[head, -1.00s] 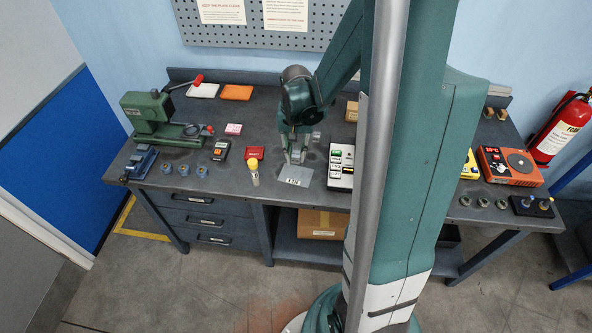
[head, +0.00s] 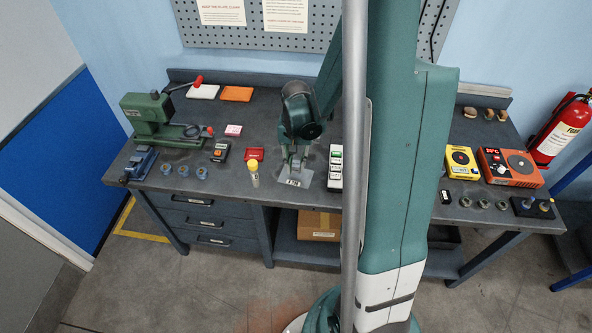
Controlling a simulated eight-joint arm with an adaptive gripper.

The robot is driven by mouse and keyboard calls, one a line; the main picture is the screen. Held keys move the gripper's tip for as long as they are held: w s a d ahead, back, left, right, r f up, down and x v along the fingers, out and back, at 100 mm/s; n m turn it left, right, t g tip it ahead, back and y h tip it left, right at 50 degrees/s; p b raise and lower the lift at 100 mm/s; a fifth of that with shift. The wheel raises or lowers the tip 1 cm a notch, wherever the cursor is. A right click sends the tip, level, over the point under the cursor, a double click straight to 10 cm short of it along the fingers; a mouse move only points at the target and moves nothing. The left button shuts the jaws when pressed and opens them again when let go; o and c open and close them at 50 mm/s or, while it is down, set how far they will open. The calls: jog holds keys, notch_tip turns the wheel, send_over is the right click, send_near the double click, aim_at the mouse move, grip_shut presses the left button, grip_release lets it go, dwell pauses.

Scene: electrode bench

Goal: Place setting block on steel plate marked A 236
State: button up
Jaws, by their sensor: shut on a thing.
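A thin light grey steel plate (head: 305,179) lies flat near the front edge of the bench, with a small white label (head: 293,183) at its front whose lettering is too small to read surely. My gripper (head: 294,167) points down over the plate, its fingers shut on a small grey piece, which I take for the setting block. The fingers mostly hide the block. I cannot tell whether it touches the plate or hangs just above it.
A switch box (head: 335,167) is close on the right. A green press (head: 150,118) stands far left; a yellow meter (head: 461,161) and an orange unit (head: 508,166) are at right.

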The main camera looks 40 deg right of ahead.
aim_at(296, 169)
jog(key=shift+f, duration=1.75)
jog(key=shift+f, duration=0.15)
jog(key=o, duration=1)
jog(key=shift+o, duration=0.2)
jog(key=shift+r, duration=0.25)
jog(key=shift+r+p, duration=0.35)
jog(key=shift+r, duration=5.55)
